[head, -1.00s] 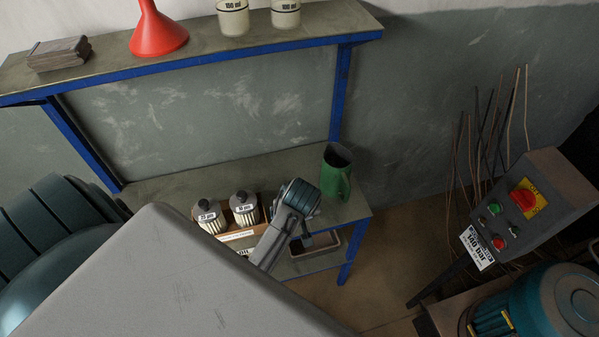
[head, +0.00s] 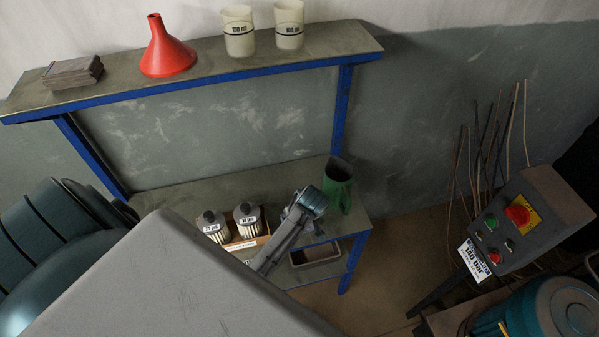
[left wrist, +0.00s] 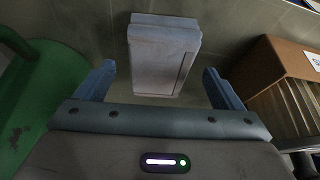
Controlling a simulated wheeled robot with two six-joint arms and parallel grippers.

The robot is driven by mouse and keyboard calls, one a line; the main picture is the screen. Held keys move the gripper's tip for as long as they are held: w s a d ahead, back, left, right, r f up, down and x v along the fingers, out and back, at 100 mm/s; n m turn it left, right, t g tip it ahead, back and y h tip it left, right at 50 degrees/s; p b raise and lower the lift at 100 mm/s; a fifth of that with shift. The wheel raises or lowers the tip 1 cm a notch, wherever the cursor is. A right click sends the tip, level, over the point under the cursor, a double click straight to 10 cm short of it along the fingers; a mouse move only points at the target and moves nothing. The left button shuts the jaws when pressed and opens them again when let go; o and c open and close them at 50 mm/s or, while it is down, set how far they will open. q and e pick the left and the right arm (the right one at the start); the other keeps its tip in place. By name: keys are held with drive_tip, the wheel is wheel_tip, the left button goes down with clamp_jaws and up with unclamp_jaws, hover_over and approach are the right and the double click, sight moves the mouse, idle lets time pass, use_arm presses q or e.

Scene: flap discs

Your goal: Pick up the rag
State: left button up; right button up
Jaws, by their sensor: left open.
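The rag (left wrist: 162,52) is a folded, pale blue-grey cloth lying flat on the bench top in the left wrist view. My left gripper (left wrist: 159,70) is open, with one finger on each side of the near part of the rag in the picture. I cannot tell whether the fingers touch it or how high they are above it. In the head view, my left wrist and gripper (head: 312,200) are over the bench's right end and hide the rag. My right gripper is not in view.
A green jug (head: 338,190) stands close beside my left gripper; it also shows in the left wrist view (left wrist: 30,105). An upper shelf (head: 200,75) holds a red funnel (head: 167,52) and beakers.

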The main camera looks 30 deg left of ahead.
use_arm(q)
drive_tip(key=shift+x, duration=1.05)
drive_tip(key=shift+d, duration=0.1)
drive_tip(key=c, duration=1.1)
drive_tip(key=shift+o, duration=0.2)
drive_tip(key=shift+r, duration=0.1)
drive_tip(key=shift+r+p, duration=0.4)
drive_tip(key=shift+p, duration=0.2)
wheel_tip(320, 180, up, 3)
drive_tip(key=p, duration=0.3)
drive_tip(key=shift+r+p, duration=0.15)
drive_tip(key=shift+p, duration=0.2)
drive_tip(key=shift+s+d+p, duration=0.4)
drive_tip(key=shift+s+p, duration=0.15)
drive_tip(key=shift+s, duration=0.25)
drive_tip(key=s+d, duration=0.6)
drive_tip(key=s, duration=0.6)
drive_tip(key=shift+s+d+r, duration=0.25)
drive_tip(key=shift+d+r, duration=0.15)
